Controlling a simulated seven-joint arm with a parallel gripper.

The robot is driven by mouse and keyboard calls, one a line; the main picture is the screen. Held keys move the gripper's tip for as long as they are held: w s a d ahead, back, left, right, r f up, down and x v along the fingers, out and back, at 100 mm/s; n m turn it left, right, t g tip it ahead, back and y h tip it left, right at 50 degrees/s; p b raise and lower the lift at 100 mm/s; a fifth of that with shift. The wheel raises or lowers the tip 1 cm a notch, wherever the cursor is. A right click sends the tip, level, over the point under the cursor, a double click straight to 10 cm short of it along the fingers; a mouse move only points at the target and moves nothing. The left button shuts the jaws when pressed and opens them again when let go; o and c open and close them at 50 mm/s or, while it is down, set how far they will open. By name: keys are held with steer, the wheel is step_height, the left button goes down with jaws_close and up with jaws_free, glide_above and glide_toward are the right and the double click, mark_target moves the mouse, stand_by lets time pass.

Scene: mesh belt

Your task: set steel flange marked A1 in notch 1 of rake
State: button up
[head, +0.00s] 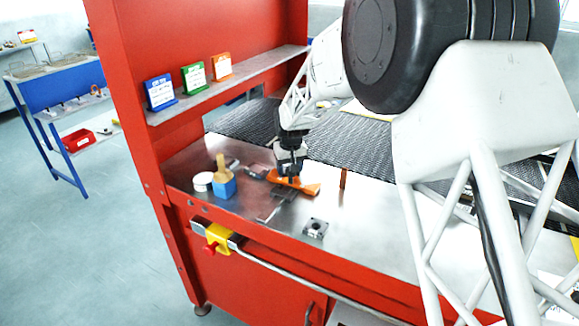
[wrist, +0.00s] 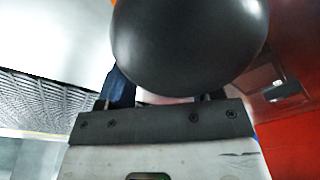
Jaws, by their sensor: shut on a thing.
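My gripper (head: 291,172) is low over the work table, just above an orange piece (head: 310,188). In the wrist view a large, smooth black rounded thing (wrist: 190,45) fills the space before my jaws, which are shut on it; it hides most of the fingers. A bit of orange shows behind it. A square steel piece with a dark round centre (head: 315,228), which looks like a flange, lies near the table's front edge, apart from my gripper. No A1 mark is readable. A dark flat slotted thing (head: 283,195) lies beside the orange piece; I cannot tell whether it is the rake.
Blue, green and orange cards (head: 194,77) stand on the shelf. The mesh belt (head: 245,122) runs behind. The steel table (head: 370,228) is clear at front right.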

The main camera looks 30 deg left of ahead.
steer(key=o, duration=1.3)
steer(key=shift+f, duration=0.1)
steer(key=shift+a, duration=0.1)
steer(key=r, duration=0.5)
steer(key=d+r, duration=0.1)
steer(key=r, duration=0.1)
steer(key=shift+s+r, duration=0.25)
steer(key=shift+r, duration=0.2)
